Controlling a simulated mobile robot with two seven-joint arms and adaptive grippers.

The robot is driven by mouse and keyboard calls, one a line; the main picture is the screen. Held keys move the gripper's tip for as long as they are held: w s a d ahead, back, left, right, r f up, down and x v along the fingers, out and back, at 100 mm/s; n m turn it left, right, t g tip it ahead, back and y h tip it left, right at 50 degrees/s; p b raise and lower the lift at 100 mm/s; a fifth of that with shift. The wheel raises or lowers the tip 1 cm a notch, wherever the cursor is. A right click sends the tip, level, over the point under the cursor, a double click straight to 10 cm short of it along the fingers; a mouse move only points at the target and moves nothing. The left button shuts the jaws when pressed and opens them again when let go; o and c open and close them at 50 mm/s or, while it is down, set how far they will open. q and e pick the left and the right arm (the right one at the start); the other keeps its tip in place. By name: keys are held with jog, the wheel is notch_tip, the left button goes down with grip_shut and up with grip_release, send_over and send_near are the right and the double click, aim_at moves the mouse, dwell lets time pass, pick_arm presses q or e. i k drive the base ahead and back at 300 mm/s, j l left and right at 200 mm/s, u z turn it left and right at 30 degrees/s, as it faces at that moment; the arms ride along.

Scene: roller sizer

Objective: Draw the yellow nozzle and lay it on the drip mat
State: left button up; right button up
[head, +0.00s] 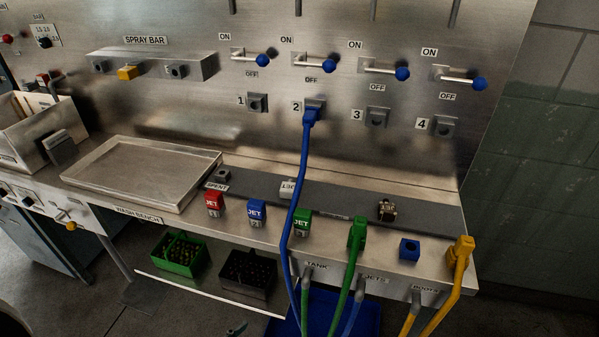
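A yellow nozzle (127,73) sits in the middle socket of the metal spray bar (205,64) on the back wall at the upper left. The sockets on either side of it hold no coloured piece. A long dark grey mat (345,199), which looks like the drip mat, lies along the back of the bench right of the shallow tray. A small dark block (222,175), a white labelled block (287,187) and a metallic piece (387,209) lie on it. The blue hose crosses in front of part of the mat. Neither of my grippers is in view.
A blue hose (304,170) plugs into wall port 2. Red (214,201), blue (257,210) and green (302,222) jet blocks stand at the bench front, beside green (357,235) and yellow (462,250) hose connectors. The shallow tray (145,170) is empty. Blue-knobbed levers line the wall.

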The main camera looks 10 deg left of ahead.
aim_at(129, 73)
jog(key=u, duration=1.4)
jog(key=j+z, duration=0.15)
jog(key=z, duration=0.25)
jog(key=i+j+z, duration=0.1)
jog(key=z, duration=0.25)
jog(key=j+z, duration=0.5)
jog(key=j, duration=0.5)
jog(key=j+z, duration=0.1)
jog(key=j, duration=0.4)
jog(key=k+j+z, duration=0.1)
jog(key=j, duration=1.05)
jog(key=k+j, duration=0.15)
jog(key=j, duration=0.55)
jog(key=j+z, duration=0.1)
jog(key=j, duration=0.55)
jog(key=k, duration=0.05)
